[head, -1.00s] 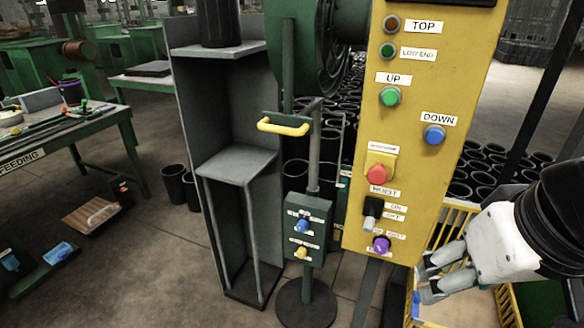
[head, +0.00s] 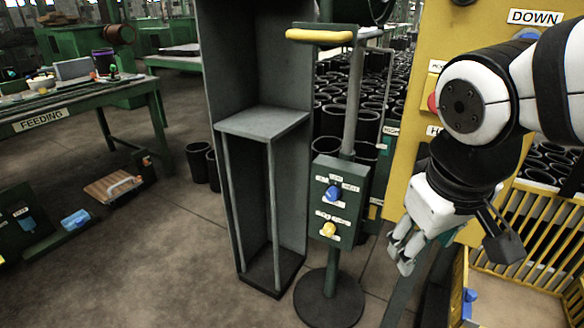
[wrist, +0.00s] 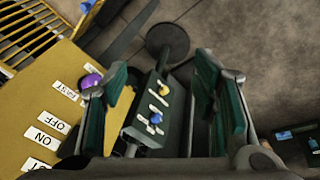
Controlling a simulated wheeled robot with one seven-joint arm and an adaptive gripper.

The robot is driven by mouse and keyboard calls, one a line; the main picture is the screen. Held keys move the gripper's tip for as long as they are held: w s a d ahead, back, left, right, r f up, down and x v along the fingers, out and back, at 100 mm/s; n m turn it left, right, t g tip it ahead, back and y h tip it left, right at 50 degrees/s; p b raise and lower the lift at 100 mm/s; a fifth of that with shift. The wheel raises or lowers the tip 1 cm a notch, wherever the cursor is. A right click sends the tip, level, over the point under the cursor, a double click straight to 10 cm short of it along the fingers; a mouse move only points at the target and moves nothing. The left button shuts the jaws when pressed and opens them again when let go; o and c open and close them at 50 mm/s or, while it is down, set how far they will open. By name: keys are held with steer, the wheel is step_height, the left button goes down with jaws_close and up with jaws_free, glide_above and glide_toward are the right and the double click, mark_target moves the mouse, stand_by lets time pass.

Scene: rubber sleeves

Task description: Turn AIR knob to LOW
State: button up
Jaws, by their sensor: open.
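A small green box (head: 350,178) on a pole carries a blue knob (head: 333,193) above a yellow knob (head: 328,229), each with small white labels. The lettering is too small to read, so I cannot tell which knob is AIR or where either points. My gripper (head: 402,255) is to the right of the box, in front of the yellow panel, apart from both knobs. In the wrist view its open, empty fingers (wrist: 163,75) frame the box, with the blue knob (wrist: 156,118) and yellow knob (wrist: 164,89) between them in the picture.
The yellow panel (head: 408,170) stands right of the box, partly behind my arm. Its purple knob (wrist: 91,82) shows by the left finger in the wrist view. A grey stand (head: 258,122) is left of the box. A yellow slatted crate (head: 535,235) is at right.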

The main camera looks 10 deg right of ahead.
steer(key=w+d+f+n+g+h+b, duration=0.25)
steer(key=w+f+n+h, duration=0.25)
steer(key=w+f, duration=0.35)
steer(key=n+t+h, duration=0.4)
steer(key=n+t, duration=1)
steer(key=n, duration=0.8)
glide_toward(331, 198)
steer(key=b+x, duration=0.2)
steer(key=x, duration=0.7)
steer(key=shift+w+b, duration=0.2)
steer(key=shift+b, duration=0.1)
steer(key=shift+c, duration=0.3)
steer(key=c, duration=1.1)
